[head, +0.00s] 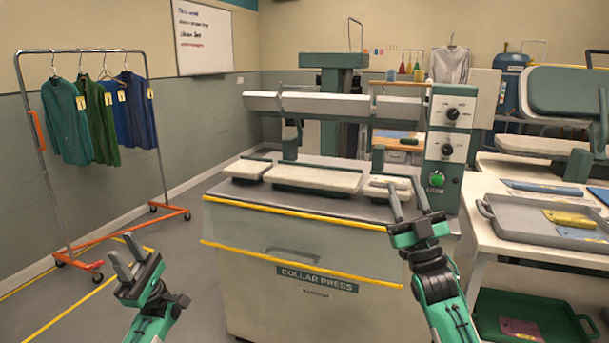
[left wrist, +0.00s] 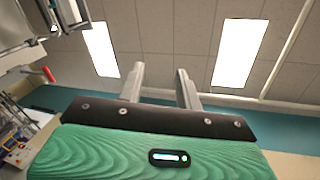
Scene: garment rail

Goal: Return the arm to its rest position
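My left gripper (head: 122,254) is raised over the floor at the lower left, between the garment rail and the press, with its fingers pointing up. In the left wrist view its two fingers (left wrist: 160,85) stand apart with nothing between them, against the ceiling. My right gripper (head: 405,196) is in front of the right end of the collar press, its fingers apart and pointing up, with no object seen between them. Its fingertips overlap the small right pad in the picture; I cannot tell whether they touch it.
The garment rail (head: 48,190) at the left holds several tagged garments on hangers. The collar press (head: 300,276) fills the middle. A worktable (head: 510,246) with a grey tray (head: 515,226) stands at the right, a green crate (head: 530,322) below. Floor is clear between rail and press.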

